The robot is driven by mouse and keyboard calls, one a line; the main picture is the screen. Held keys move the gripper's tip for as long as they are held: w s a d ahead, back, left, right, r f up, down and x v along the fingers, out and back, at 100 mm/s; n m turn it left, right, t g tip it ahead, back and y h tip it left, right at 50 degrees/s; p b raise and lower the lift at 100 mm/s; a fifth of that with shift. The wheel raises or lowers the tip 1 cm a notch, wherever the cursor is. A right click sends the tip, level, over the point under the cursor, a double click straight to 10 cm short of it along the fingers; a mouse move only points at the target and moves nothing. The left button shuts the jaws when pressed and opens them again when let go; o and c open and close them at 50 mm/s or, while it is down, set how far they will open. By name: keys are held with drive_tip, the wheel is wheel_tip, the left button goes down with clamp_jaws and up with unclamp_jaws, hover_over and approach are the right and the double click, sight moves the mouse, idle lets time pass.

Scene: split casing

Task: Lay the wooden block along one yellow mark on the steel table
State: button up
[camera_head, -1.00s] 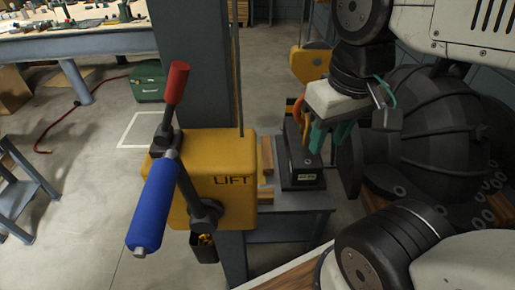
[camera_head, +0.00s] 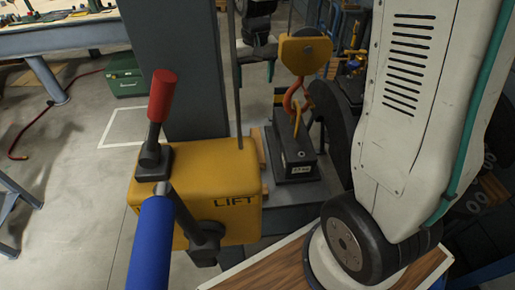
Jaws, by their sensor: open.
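The grey steel table (camera_head: 291,215) stands behind the yellow LIFT box, and only part of its top shows. Two light wooden pieces show at the box's right edge, an upper one (camera_head: 258,146) and a lower one (camera_head: 265,186). The box hides most of both, and I cannot tell which is the task's block. I cannot make out a yellow mark on the visible table top. My gripper does not show clearly; my white arm link fills the right of the view.
A yellow hook block (camera_head: 304,50) with an orange hook hangs over a dark labelled weight (camera_head: 293,160) on the table. A grey post (camera_head: 178,70) rises behind the box.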

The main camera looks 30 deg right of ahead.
drive_tip(key=w+d+f+m, duration=0.1)
drive_tip(key=w+d+f, duration=0.2)
drive_tip(key=w+f, duration=0.7)
drive_tip(key=m, duration=0.1)
hover_over(258, 144)
drive_tip(key=a, duration=0.1)
wheel_tip(258, 144, down, 22)
drive_tip(key=shift+g, duration=0.3)
drive_tip(key=f, duration=0.9)
drive_tip(key=d+f, duration=0.1)
drive_tip(key=f, duration=0.3)
drive_tip(key=shift+w+f, duration=0.1)
drive_tip(key=shift+f, duration=0.25)
drive_tip(key=c, duration=1.4)
wheel_tip(258, 144, up, 10)
drive_tip(key=shift+r, duration=0.1)
drive_tip(key=s+a+r+n, duration=0.1)
drive_tip(key=s+a+r, duration=0.2)
drive_tip(key=a+r, duration=0.1)
drive_tip(key=s+a+r+n, duration=0.1)
drive_tip(key=s+a+r, duration=0.3)
drive_tip(key=a+r, duration=0.1)
drive_tip(key=s+a+r+n, duration=0.2)
drive_tip(key=s+a+r, duration=0.1)
drive_tip(key=a+r, duration=0.2)
drive_tip(key=shift+s+a+r, duration=0.2)
drive_tip(key=shift+s, duration=0.2)
